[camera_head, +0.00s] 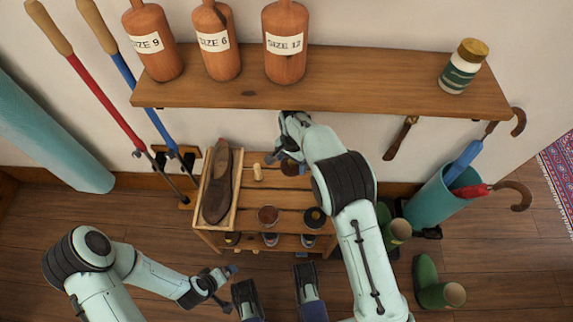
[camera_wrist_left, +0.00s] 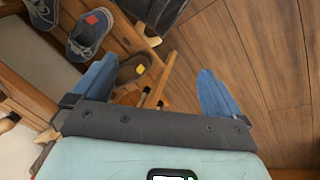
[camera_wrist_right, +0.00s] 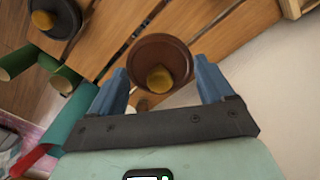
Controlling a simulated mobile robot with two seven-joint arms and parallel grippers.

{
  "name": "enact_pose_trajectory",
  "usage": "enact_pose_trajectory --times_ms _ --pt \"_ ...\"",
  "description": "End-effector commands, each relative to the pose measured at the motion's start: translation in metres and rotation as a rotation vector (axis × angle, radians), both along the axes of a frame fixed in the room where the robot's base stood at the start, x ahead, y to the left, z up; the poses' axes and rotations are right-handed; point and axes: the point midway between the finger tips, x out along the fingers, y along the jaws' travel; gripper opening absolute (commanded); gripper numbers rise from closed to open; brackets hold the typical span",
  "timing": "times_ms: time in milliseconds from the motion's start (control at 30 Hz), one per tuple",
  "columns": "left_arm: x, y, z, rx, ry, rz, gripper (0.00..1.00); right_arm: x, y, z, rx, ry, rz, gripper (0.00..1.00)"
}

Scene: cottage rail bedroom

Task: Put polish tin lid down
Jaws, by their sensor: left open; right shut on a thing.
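The polish tin lid (camera_wrist_right: 150,52) is a brown disc with a yellow patch, held between the fingers of my right gripper (camera_wrist_right: 161,72). In the head view my right gripper (camera_head: 289,158) is over the back of the wooden shoe rack (camera_head: 245,187), and the lid is a small dark-red shape there. I cannot tell whether it touches the rack. The dark tin also shows in the right wrist view (camera_wrist_right: 63,20). My left gripper (camera_wrist_left: 158,78) is open and empty, low in front of the rack.
A wall shelf (camera_head: 340,85) with bottles hangs above. Green boots (camera_head: 430,285) and an umbrella stand (camera_head: 436,208) are at right.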

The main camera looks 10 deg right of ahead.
Motion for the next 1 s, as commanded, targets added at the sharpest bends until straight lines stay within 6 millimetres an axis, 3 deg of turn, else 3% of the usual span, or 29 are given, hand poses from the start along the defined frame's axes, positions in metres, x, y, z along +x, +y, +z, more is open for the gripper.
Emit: enact_pose_trajectory --times_ms 167,467,800,1000 --pt "0.002 0.002 -0.003 0.003 -0.006 0.003 1.00 -0.001 0.000 -0.009 -0.001 0.002 0.001 0.53" --pt "0.010 0.010 -0.018 0.020 -0.022 0.018 1.00 -0.001 0.000 -0.054 -0.001 0.003 0.003 0.53" --pt "-0.014 0.013 -0.041 0.017 0.061 0.021 1.00 -0.001 0.000 -0.100 -0.001 0.003 0.002 0.53" --pt "-0.016 0.013 -0.041 0.016 0.067 0.021 1.00 0.000 0.000 -0.101 0.000 0.000 0.002 0.53"
